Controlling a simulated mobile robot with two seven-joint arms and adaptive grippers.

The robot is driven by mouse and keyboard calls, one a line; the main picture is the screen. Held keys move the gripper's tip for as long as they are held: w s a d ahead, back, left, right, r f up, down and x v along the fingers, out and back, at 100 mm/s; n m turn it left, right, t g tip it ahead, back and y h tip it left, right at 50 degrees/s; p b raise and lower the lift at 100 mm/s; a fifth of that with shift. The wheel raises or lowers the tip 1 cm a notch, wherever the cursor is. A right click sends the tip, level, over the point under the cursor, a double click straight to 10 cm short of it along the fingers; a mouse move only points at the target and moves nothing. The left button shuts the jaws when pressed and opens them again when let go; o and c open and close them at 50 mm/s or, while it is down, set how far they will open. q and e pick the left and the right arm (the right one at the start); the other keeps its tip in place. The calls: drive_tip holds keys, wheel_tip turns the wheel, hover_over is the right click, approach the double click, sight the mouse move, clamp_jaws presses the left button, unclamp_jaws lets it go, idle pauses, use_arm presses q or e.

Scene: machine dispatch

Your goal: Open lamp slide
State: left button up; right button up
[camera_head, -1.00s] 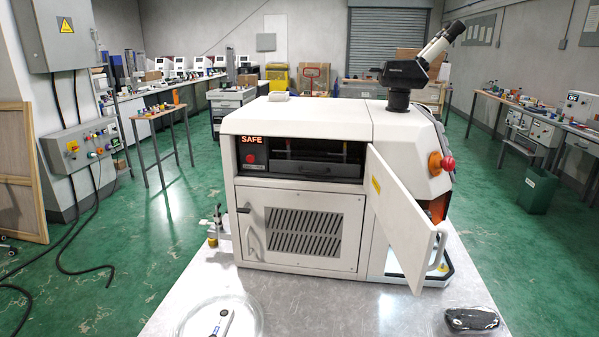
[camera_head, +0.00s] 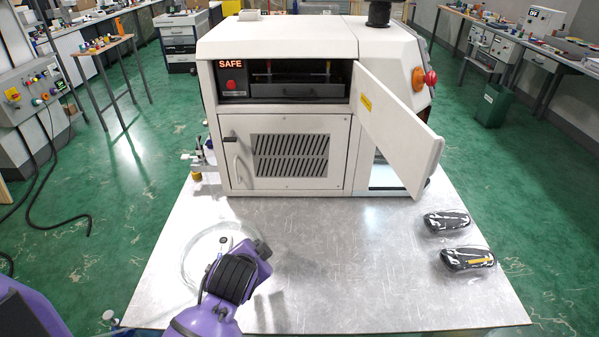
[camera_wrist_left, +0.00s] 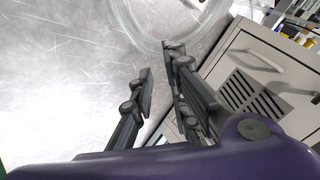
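The white machine (camera_head: 285,35) stands at the back of the metal table. Its upper bay holds a dark slide-like drawer front (camera_head: 297,91) with a bar handle, which looks pushed in. No label marks it as the lamp slide. A lit SAFE sign and a red button (camera_head: 231,85) are left of it. My left arm comes in at the bottom left in the head view, with its wrist over the table before the machine; its fingers are hidden there. In the left wrist view my left gripper (camera_wrist_left: 159,62) is open and empty, fingers apart. My right gripper is not in view.
A white door (camera_head: 403,130) stands swung open at the machine's right. The vented lower-left door (camera_head: 297,155) is closed. A clear round dish (camera_head: 195,250) lies near my left wrist. Two dark wrapped items (camera_head: 467,258) lie at right. The table's front middle is clear.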

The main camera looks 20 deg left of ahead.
use_arm(q)
drive_tip(key=w+d+r+m+t+y, duration=0.1)
drive_tip(key=w+r+m+t, duration=0.35)
drive_tip(key=w+r, duration=1.2)
drive_tip(key=m+t, duration=0.3)
drive_tip(key=m, duration=0.1)
approach(300, 94)
drive_tip(key=x, duration=0.8)
drive_tip(key=shift+y, duration=0.4)
drive_tip(key=shift+n+g, duration=0.25)
clamp_jaws()
